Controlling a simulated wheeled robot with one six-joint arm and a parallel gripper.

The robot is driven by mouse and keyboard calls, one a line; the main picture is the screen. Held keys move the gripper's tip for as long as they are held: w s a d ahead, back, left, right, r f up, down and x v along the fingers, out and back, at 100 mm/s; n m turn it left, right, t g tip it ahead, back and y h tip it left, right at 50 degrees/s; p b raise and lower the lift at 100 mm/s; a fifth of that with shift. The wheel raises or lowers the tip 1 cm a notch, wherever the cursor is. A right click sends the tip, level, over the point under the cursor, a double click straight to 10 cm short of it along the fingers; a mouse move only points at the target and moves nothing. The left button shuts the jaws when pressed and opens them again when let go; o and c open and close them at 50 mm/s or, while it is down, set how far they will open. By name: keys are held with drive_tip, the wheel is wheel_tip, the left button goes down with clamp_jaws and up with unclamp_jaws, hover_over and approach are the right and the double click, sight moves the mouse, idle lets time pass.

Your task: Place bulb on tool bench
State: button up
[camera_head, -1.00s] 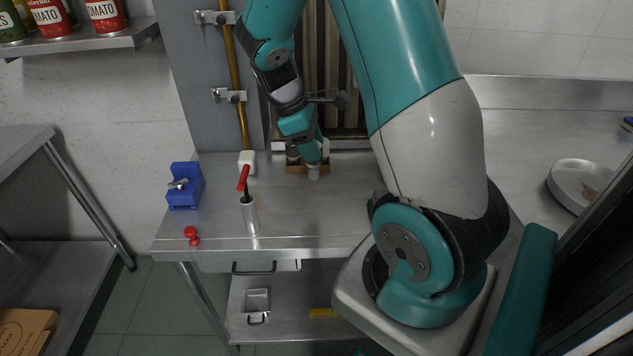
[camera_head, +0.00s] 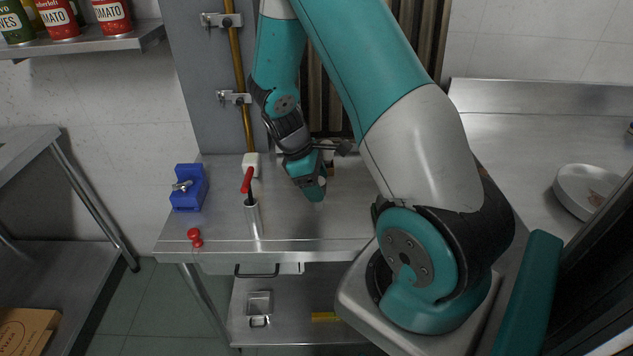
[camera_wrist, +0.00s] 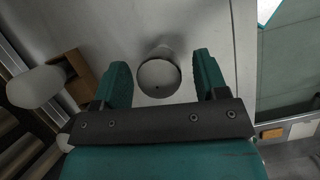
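A pale, round-ended piece (camera_wrist: 158,76), which looks like the bulb, shows in the wrist view between my fingers, with a grey disc end facing the camera. A gap shows between it and each finger. My gripper (camera_wrist: 162,80) is open. In the head view my gripper (camera_head: 314,194) is low over the tool bench (camera_head: 225,228), and a bit of something pale (camera_head: 322,182) peeks out beside it, mostly hidden. A second white rounded piece (camera_wrist: 35,88) lies by a brown wooden holder (camera_wrist: 78,75) at the wrist view's left.
A metal cylinder with a red-handled tool (camera_head: 254,218), a blue vise (camera_head: 188,188), a red knob-like piece (camera_head: 195,238) and a white block (camera_head: 251,164) stand on the bench's left. A brass pipe (camera_head: 240,75) rises behind. The bench front right of the cylinder is clear.

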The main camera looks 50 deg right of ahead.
drive_tip(key=shift+r, duration=0.1)
drive_tip(key=v, duration=1.2)
drive_tip(key=s+a+r+t+y, duration=0.1)
drive_tip(key=s+a+r+t, duration=0.15)
drive_tip(key=a, duration=0.55)
drive_tip(key=s+a+r+t+y, duration=0.15)
drive_tip(key=a+r, duration=0.25)
drive_tip(key=a, duration=0.4)
drive_tip(key=s+a+r+y, duration=0.4)
drive_tip(key=s+a, duration=0.7)
drive_tip(key=s, duration=0.2)
drive_tip(key=shift+a+r+n, duration=0.2)
drive_tip(key=shift+a+n, duration=0.05)
drive_tip(key=shift+n, duration=0.05)
